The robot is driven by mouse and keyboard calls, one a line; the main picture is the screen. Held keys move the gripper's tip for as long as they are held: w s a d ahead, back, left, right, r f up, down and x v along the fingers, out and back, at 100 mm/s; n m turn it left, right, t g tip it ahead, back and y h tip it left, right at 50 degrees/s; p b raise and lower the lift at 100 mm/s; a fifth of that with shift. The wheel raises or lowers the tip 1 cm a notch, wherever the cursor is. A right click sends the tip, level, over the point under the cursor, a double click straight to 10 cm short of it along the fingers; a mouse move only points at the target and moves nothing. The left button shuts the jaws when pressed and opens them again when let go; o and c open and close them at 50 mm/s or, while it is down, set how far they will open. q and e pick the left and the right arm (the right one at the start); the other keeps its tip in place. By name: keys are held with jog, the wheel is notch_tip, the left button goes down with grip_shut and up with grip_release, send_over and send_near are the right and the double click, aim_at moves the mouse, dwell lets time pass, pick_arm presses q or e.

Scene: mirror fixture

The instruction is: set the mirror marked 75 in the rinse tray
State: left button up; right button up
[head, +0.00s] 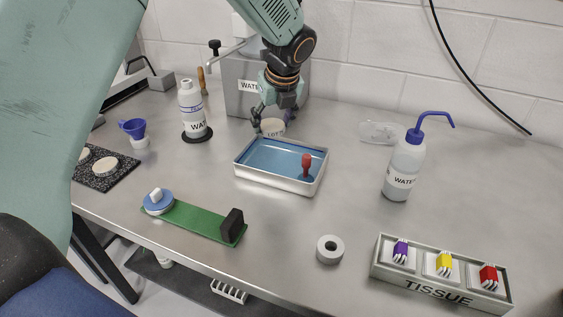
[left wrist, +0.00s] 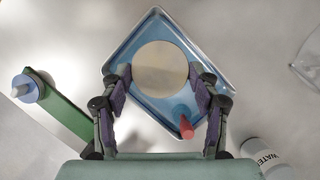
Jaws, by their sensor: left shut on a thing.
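My left gripper (head: 273,119) points down at the back edge of the rinse tray (head: 240,170), a shallow metal tray with a blue inside. It is shut on a round pale mirror (head: 272,128). In the left wrist view the mirror (left wrist: 160,68) lies between the two fingers of the left gripper (left wrist: 160,82), in front of the blue tray floor (left wrist: 132,105). Some marking shows on the mirror's side in the head view, but I cannot read it surely. The mirror appears above the tray. My right gripper is not in view.
A red-handled thing (head: 306,163) stands in the tray's right part. A water box (head: 240,95) stands behind, a wash bottle (head: 403,170) right. A green strip with a blue knob (head: 190,219) lies in front. More discs (head: 105,164) rest on a dark slab at left.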

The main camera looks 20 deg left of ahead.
aim_at(273, 131)
pick_arm(q)
jog(key=shift+w+d, duration=0.1)
jog(key=shift+w, duration=0.1)
jog(key=shift+s+f, duration=0.1)
jog(key=shift+f, duration=0.2)
jog(key=f, duration=0.1)
jog(key=s+f, duration=0.1)
jog(key=f+b, duration=0.1)
jog(key=shift+s+f, duration=0.25)
jog(key=f, duration=0.2)
jog(key=w+f+b, duration=0.1)
jog(key=f, duration=0.1)
jog(key=shift+w+d+f, duration=0.1)
jog(key=shift+f, duration=0.25)
jog(key=shift+s+f, duration=0.2)
jog(key=shift+f, duration=0.1)
jog(key=shift+s, duration=0.2)
jog(key=shift+r, duration=0.1)
jog(key=shift+w+f, duration=0.25)
jog(key=o, duration=1.2)
jog(key=shift+o, duration=0.8)
jog(key=shift+s+r, duration=0.15)
jog(key=shift+s, duration=0.05)
jog(key=shift+w, duration=0.2)
jog(key=p+v, duration=0.2)
jog(key=v, duration=0.9)
jog(key=shift+s+r, duration=0.1)
jog(key=shift+r, duration=0.05)
jog(key=shift+s+r, duration=0.25)
jog(key=shift+r, duration=0.05)
